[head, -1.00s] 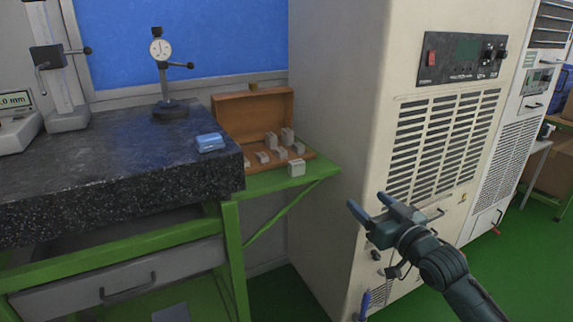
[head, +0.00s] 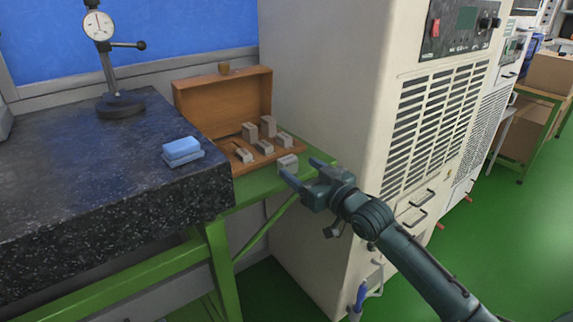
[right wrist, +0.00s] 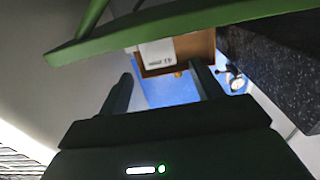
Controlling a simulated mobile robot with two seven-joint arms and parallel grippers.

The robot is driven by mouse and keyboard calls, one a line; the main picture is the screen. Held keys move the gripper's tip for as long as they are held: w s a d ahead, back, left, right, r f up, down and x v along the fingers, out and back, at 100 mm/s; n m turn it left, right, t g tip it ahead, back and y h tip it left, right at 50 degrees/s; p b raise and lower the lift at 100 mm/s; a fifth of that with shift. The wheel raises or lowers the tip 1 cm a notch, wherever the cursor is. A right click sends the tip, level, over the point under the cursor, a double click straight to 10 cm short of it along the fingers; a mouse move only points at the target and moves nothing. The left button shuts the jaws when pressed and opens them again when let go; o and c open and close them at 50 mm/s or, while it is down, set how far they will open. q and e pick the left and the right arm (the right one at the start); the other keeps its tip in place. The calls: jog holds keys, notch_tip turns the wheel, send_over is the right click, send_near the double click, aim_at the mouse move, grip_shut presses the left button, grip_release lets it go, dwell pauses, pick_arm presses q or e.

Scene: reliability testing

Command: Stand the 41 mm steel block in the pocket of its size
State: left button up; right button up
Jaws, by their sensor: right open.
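The 41 mm steel block (head: 288,164) stands on the green bench ledge just in front of the open wooden case. In the right wrist view the block (right wrist: 157,52) shows a pale face marked 41 mm, seen upside down. My right gripper (head: 303,171) is open and empty, close to the block on its right. The wrist view shows the block ahead of and between the spread fingers, apart from them. The wooden case (head: 222,105) holds several steel blocks of different sizes. I cannot make out its empty pocket. My left gripper is not in view.
A granite plate (head: 90,190) lies left of the case, bearing a blue-topped pad (head: 182,150) and a dial gauge stand (head: 121,103). A tall cream cabinet (head: 325,90) rises close behind and right of the block. Green floor (head: 510,250) is open at the right.

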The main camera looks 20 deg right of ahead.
jog(key=shift+x, duration=3.85)
jog(key=shift+a+r, duration=0.1)
